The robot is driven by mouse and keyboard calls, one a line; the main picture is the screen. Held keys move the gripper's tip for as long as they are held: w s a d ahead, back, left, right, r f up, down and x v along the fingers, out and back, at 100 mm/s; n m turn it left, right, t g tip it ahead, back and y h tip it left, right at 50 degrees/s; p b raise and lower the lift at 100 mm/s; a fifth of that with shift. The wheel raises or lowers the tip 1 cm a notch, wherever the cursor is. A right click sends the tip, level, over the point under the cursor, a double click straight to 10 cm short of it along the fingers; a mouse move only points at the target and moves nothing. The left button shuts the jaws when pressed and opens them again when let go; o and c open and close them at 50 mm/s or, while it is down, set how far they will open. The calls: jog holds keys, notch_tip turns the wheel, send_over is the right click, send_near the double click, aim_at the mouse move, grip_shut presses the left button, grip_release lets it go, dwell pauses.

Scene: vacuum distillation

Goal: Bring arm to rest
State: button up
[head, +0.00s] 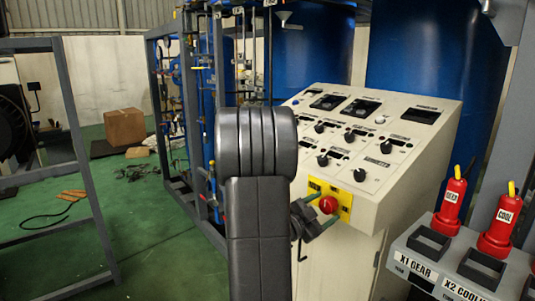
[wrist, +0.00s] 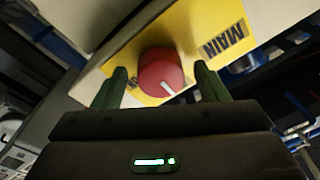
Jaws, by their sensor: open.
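My gripper (wrist: 160,85) is open, with its two green fingers on either side of the red main knob (wrist: 161,72) in the wrist view. The knob sits on a yellow plate marked MAIN (wrist: 205,35), and its white pointer line faces down toward the gripper. I cannot tell whether the fingers touch the knob. In the head view the red knob (head: 328,204) is on the lower front of the cream control panel (head: 400,150), with my gripper (head: 318,222) close by it. My dark arm stands upright in the middle of the head view and hides part of the gripper.
A grey rack (head: 445,262) with red bottles labelled GEAR (head: 451,200) and COOL (head: 499,225) stands at the right. Blue tanks (head: 420,60) rise behind the panel. A pipe frame (head: 165,110) stands left of my arm. Green floor (head: 150,235) is open at the left.

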jog(key=b+v, duration=0.2)
jog(key=v, duration=1.2)
jog(key=p+x, duration=0.2)
jog(key=x, duration=1.1)
jog(key=shift+w+d+r, duration=0.1)
jog(key=shift+w+d, duration=0.05)
jog(key=shift+d, duration=0.15)
jog(key=shift+w+d+m, duration=0.15)
jog(key=shift+w+m, duration=0.05)
jog(key=shift+m, duration=0.1)
jog(key=m+b, duration=0.1)
jog(key=m, duration=0.2)
jog(key=m+g, duration=0.1)
jog(key=m, duration=0.5)
jog(key=m+p, duration=0.1)
jog(key=m, duration=0.4)
jog(key=shift+r, duration=0.15)
jog(key=shift+m+g+p, duration=0.3)
jog(key=shift+m+p, duration=1)
jog(key=shift+m, duration=0.7)
